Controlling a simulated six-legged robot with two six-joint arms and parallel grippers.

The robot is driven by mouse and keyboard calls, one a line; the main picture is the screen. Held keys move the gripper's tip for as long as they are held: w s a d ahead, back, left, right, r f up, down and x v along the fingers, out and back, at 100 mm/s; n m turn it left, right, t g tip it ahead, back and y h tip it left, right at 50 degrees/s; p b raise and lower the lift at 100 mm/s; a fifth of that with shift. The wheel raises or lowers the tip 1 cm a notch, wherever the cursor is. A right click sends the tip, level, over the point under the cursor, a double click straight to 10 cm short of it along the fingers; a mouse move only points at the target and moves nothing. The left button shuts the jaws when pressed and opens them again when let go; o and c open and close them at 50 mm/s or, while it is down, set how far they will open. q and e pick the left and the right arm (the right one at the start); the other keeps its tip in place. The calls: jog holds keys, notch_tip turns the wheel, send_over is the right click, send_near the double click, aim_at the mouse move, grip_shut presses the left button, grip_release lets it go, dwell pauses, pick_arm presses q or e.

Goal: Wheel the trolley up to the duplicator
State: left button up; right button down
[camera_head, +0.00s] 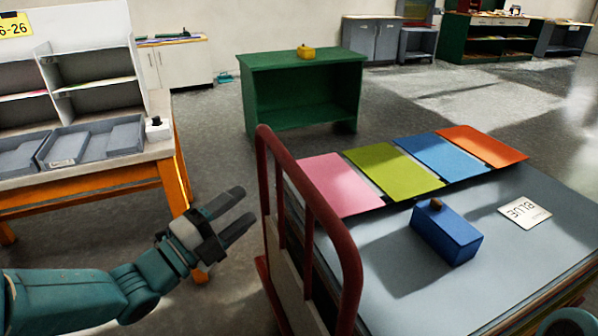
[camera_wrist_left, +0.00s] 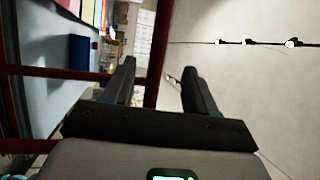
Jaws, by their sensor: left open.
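The trolley's red tubular end rail (camera_head: 353,255) stands upright at the left end of a wide grey top (camera_head: 385,295). I cannot tell whether that top is the trolley's own load deck or a table beyond it. My left gripper (camera_head: 246,206) is open and empty, just left of the rail and pointing towards it. In the left wrist view, a red bar (camera_wrist_left: 158,50) shows in the gap beyond the open fingers, apart from them as far as I can see. My right gripper is not in view. I cannot pick out the duplicator with certainty.
The grey top carries pink (camera_head: 340,185), green, blue and orange sheets, a blue box (camera_head: 447,232) and a card (camera_head: 524,211) reading BLUE. An orange-legged bench (camera_head: 90,180) stands left, a green shelf unit (camera_head: 248,95) behind. Grey floor lies open between them.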

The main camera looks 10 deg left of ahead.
pick_arm(q)
jog(key=p+x, duration=0.1)
jog(key=x, duration=1.4)
jog(key=shift+w+d+r, duration=0.15)
jog(key=shift+w+d, duration=0.05)
jog(key=shift+w, duration=0.1)
grip_shut()
